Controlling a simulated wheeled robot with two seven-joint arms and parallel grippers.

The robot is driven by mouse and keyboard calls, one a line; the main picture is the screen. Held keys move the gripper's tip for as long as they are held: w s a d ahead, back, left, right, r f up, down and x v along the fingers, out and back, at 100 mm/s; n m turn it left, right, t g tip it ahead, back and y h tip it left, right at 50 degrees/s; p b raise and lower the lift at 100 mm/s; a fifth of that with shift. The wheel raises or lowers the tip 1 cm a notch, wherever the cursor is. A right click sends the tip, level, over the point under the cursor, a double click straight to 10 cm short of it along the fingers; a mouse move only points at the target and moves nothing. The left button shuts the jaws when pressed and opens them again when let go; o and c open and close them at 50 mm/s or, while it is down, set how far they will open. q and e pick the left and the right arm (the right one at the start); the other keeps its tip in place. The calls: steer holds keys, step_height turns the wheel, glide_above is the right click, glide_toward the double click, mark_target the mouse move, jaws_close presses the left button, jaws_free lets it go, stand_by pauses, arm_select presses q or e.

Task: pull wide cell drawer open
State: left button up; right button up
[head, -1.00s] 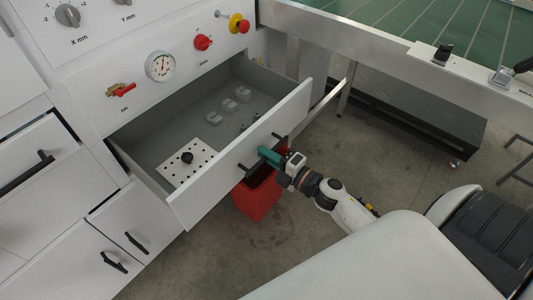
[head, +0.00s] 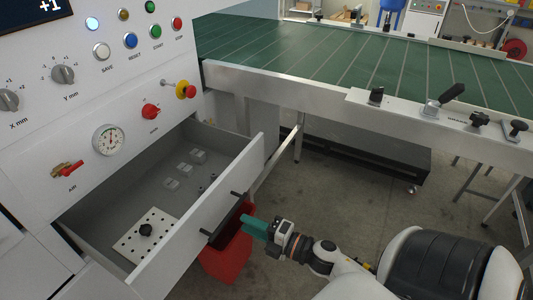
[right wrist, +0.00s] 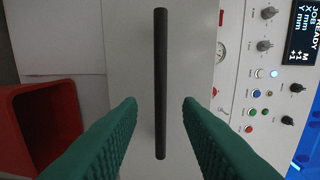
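The wide cell drawer (head: 176,254) stands pulled out of the white cabinet, its inside exposed. Its dark bar handle (right wrist: 160,60) is on the front panel. My right gripper (head: 246,225) is in front of the handle, a little apart from it in the head view. In the right wrist view its green fingers (right wrist: 160,102) are spread, with the handle bar showing in the gap and touching neither finger. A perforated white plate (head: 133,244) with a black knob and several small clear pieces lie in the drawer. My left gripper is not in view.
A red bin (head: 228,262) stands on the floor below the drawer front, close to my right gripper. A green conveyor (head: 330,55) with a metal side rail runs behind on the right. Buttons, knobs and a gauge (head: 108,140) are on the cabinet above the drawer.

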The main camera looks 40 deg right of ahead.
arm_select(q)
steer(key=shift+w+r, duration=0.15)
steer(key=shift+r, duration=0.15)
arm_select(e)
steer(key=v, duration=0.5)
steer(key=shift+s, duration=0.1)
